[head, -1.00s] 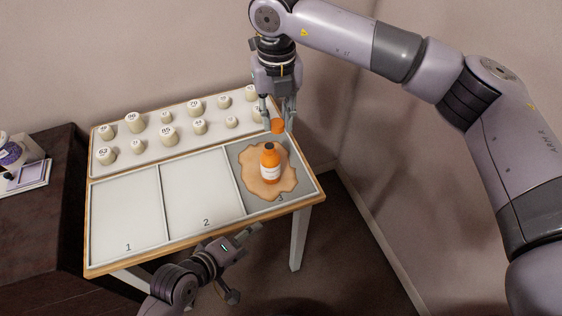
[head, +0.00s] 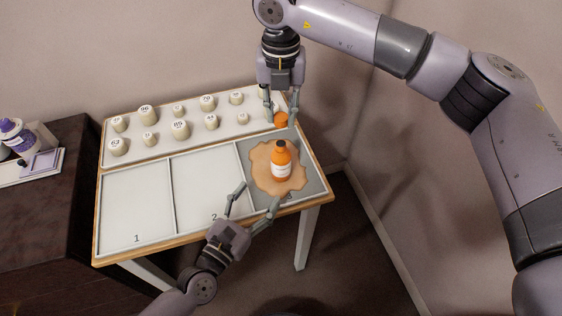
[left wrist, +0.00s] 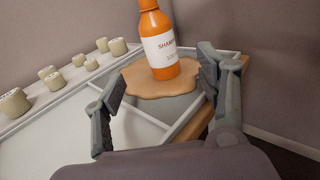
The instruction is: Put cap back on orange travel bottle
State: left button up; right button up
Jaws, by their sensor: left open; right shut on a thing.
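In the left wrist view the bottle (left wrist: 152,22) shows a white label beginning "SHAM". The orange cap (head: 281,119) is between the fingertips of my right gripper (head: 281,116), behind the bottle and apart from it. My right gripper is shut on the cap, pointing down. My left gripper (head: 256,198) is open and empty at the tray's front edge, its fingers spread towards the bottle but not touching it.
A white raised board (head: 160,149) with several numbered cream knobs runs along the back. Compartments 1 (head: 135,205) and 2 (head: 205,180) are empty. A dark cabinet (head: 50,215) with purple and white items stands at left. A wall lies close on the right.

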aim_at(276, 169)
dwell(0.3)
pick_arm(q)
jog(key=x, duration=1.2)
grip_shut()
dwell(0.8)
